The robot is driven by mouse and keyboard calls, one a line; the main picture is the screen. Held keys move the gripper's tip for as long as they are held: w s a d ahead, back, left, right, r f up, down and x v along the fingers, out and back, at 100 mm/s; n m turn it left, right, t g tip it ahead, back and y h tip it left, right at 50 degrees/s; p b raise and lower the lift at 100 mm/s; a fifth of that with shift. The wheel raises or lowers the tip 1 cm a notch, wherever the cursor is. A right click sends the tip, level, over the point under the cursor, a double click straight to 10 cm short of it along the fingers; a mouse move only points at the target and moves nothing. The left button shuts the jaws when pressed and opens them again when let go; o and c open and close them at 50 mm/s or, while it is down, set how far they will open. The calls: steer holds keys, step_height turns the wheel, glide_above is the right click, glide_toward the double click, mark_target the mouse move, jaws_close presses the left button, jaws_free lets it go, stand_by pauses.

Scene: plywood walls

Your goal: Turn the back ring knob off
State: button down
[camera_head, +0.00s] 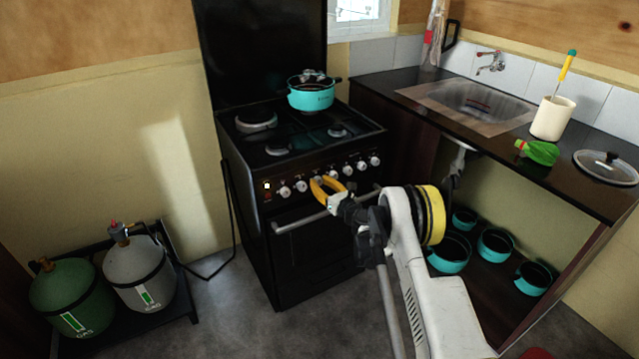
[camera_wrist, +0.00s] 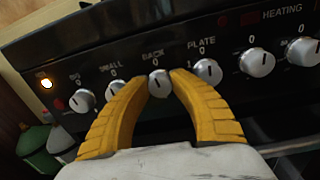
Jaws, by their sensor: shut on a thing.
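The black stove (camera_head: 300,220) stands against the wall with a row of silver knobs on its front panel. The knob labelled BACK (camera_wrist: 159,84) is in the middle of the wrist view. Its dark pointer line looks close to upright, toward the 0 mark. My gripper (camera_head: 321,182) has its yellow fingers shut on this knob, one on each side; the fingers also show in the wrist view (camera_wrist: 158,80). In the head view the fingers hide the held knob. The SMALL knob (camera_wrist: 115,90) is to its left and the PLATE knob (camera_wrist: 207,71) to its right.
A turquoise pot (camera_head: 312,96) stands on a back ring. The oven handle (camera_head: 300,222) runs just below the knobs. An indicator light (camera_wrist: 46,83) glows at the panel's left. The counter with sink (camera_head: 475,103) is right; gas bottles (camera_head: 140,272) stand left.

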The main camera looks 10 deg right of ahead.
steer(key=shift+r+m, duration=0.1)
steer(key=shift+m, duration=0.5)
steer(key=c, duration=1.4)
jaws_free()
steer(key=v, duration=1.2)
steer(key=shift+d, duration=0.1)
